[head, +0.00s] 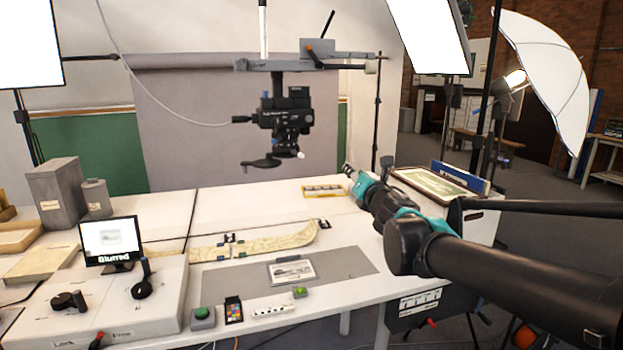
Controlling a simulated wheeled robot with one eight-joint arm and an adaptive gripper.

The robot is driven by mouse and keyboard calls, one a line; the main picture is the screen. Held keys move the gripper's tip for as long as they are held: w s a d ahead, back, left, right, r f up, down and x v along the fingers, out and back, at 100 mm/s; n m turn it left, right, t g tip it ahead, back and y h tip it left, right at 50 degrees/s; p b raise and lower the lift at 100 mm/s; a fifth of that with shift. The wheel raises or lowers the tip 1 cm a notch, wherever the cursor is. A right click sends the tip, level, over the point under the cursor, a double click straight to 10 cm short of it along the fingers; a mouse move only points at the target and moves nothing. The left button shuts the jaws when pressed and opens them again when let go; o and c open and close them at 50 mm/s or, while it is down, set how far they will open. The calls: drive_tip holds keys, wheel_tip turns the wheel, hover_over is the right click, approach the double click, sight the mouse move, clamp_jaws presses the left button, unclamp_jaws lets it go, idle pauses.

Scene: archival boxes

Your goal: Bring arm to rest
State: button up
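My arm (450,255) reaches in from the right edge, over the right end of the white table. It has black links and teal joints. My gripper (349,170) is at the far end of the arm, small and pointing away, above the table's right rear. I cannot tell whether its fingers are open or shut. I see nothing held in it, but the fingertips are too small to be sure.
A camera (287,122) hangs over the table, left of my gripper. A grey mat (225,287) bears a small framed picture (291,271). A monitor (109,240) stands at left. A framed picture (433,183) lies behind my arm. Lamps and a white umbrella (540,75) stand at right.

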drive_tip(key=s+d+f+m+g+h, duration=0.3)
drive_tip(key=d+f+m, duration=0.3)
drive_tip(key=f+m, duration=0.35)
drive_tip(key=s+d+f+m+g+h, duration=0.35)
drive_tip(key=d+f+m, duration=0.25)
drive_tip(key=f+m, duration=0.4)
drive_tip(key=s+a+f+m+g+y, duration=0.2)
drive_tip(key=s+a+f+m+g, duration=0.1)
drive_tip(key=s+f+m, duration=0.3)
drive_tip(key=s+a+f+m+g+y, duration=0.1)
drive_tip(key=s+a+f+m+g, duration=0.2)
drive_tip(key=s+f+m, duration=0.3)
wheel_tip(320, 180, down, 4)
drive_tip(key=s+g, duration=0.1)
drive_tip(key=s, duration=0.1)
drive_tip(key=shift+s+y, duration=0.35)
drive_tip(key=shift+r+m+g, duration=0.1)
drive_tip(key=shift+m+g, duration=0.15)
